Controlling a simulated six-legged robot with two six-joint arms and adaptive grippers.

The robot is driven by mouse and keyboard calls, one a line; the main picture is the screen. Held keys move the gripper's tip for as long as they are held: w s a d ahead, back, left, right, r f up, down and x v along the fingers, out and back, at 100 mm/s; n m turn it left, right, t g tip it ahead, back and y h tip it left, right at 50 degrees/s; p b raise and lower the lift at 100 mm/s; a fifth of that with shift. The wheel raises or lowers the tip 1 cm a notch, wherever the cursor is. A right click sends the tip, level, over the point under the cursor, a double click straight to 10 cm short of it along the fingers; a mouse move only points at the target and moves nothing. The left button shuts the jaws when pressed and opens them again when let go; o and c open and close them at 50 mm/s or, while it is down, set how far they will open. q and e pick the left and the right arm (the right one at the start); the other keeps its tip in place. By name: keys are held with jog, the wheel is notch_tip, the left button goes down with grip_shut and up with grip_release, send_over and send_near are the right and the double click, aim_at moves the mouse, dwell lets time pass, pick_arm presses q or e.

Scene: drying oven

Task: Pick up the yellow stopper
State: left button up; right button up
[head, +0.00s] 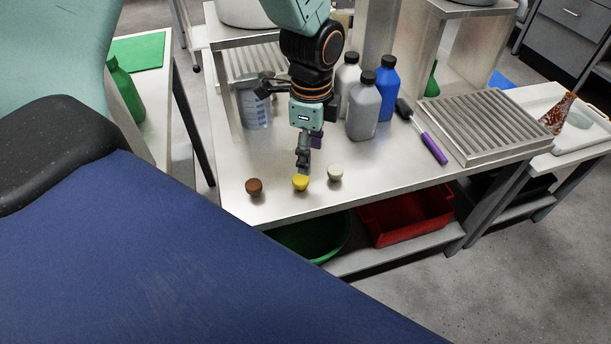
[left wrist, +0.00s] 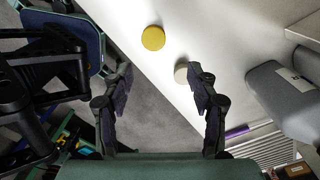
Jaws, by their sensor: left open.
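The yellow stopper (head: 300,183) stands on the metal table near its front edge, between a brown stopper (head: 254,187) and a white stopper (head: 335,172). My left gripper (head: 304,168) is right behind and above the yellow stopper in the head view. In the left wrist view the yellow stopper (left wrist: 153,38) lies beyond the two spread fingers (left wrist: 160,85), with nothing between them. The white stopper (left wrist: 182,73) is partly hidden by the right finger there. I cannot tell from the head view whether a fingertip touches the yellow stopper. My right gripper is in neither view.
Behind the gripper stand a beaker (head: 254,105), grey bottles (head: 364,108) and a blue bottle (head: 387,88). A purple-handled tool (head: 433,148) and a ribbed metal plate (head: 487,125) lie to the right. A red bin (head: 407,217) and green bowl (head: 312,238) sit below the table (head: 385,172).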

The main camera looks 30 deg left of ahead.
aim_at(301, 179)
pick_arm(q)
jog(key=f+b, duration=0.1)
jog(key=f, duration=0.1)
jog(key=s+a+f, duration=0.1)
jog(key=f, duration=0.1)
jog(key=f+b, duration=0.1)
jog(key=f, duration=0.1)
jog(key=shift+s+a+f+b, duration=0.25)
jog(key=shift+f+b, duration=0.1)
jog(key=shift+f, duration=0.25)
jog(key=shift+w, duration=0.1)
jog(key=c, duration=0.9)
